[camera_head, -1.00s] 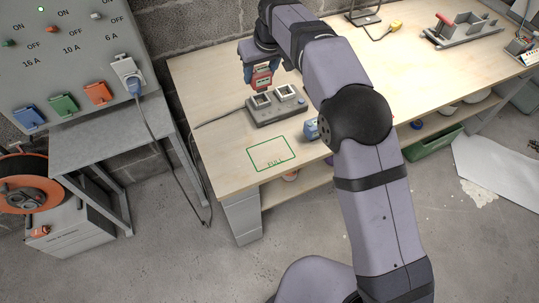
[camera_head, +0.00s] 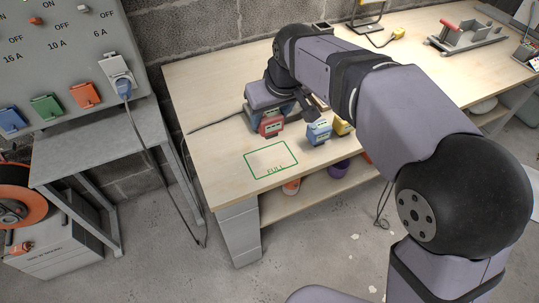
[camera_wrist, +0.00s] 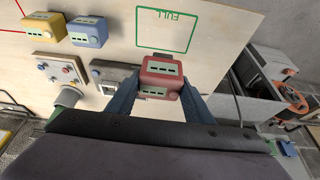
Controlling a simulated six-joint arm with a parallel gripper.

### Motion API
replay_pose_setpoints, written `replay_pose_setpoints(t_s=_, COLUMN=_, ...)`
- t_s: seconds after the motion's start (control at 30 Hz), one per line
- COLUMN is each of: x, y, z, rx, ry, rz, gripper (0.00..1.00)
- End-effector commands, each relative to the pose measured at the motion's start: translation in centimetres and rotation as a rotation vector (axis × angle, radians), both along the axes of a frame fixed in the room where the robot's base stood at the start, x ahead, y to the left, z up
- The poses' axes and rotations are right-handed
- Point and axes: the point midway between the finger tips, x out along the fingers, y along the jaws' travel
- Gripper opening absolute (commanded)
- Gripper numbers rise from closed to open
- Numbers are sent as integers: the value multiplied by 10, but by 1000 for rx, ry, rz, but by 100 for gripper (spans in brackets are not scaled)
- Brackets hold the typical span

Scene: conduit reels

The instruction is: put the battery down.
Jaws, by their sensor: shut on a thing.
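My gripper (camera_wrist: 156,101) is shut on a red battery (camera_wrist: 162,77), with a finger on each side of it in the wrist view. In the head view the red battery (camera_head: 270,124) hangs from my gripper, close behind the green outlined rectangle marked FULL (camera_head: 270,160). That rectangle is empty; it also shows in the wrist view (camera_wrist: 165,50) just beyond the battery. Whether the battery touches the bench I cannot tell. The grey charger (camera_wrist: 110,80) is partly hidden by my gripper in the wrist view.
A blue battery (camera_head: 318,131) and a yellow battery (camera_head: 341,126) stand on the wooden bench (camera_head: 215,145) to the right. A cable (camera_head: 217,122) runs along the bench at left. The bench's front edge lies just beyond the FULL outline.

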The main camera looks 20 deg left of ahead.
Motion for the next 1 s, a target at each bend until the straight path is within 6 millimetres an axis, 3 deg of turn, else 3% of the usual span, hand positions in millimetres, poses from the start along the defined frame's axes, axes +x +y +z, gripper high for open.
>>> replay_pose_setpoints(t_s=0.33, x=0, y=0, z=-50, rx=-2, ry=4, rz=-1, gripper=25)
replay_pose_setpoints(t_s=0.67, x=0, y=0, z=-62, rx=0, ry=0, rz=0, gripper=25)
replay_pose_setpoints(t_s=1.0, x=0, y=0, z=-96, rx=-1, ry=1, rz=0, gripper=25)
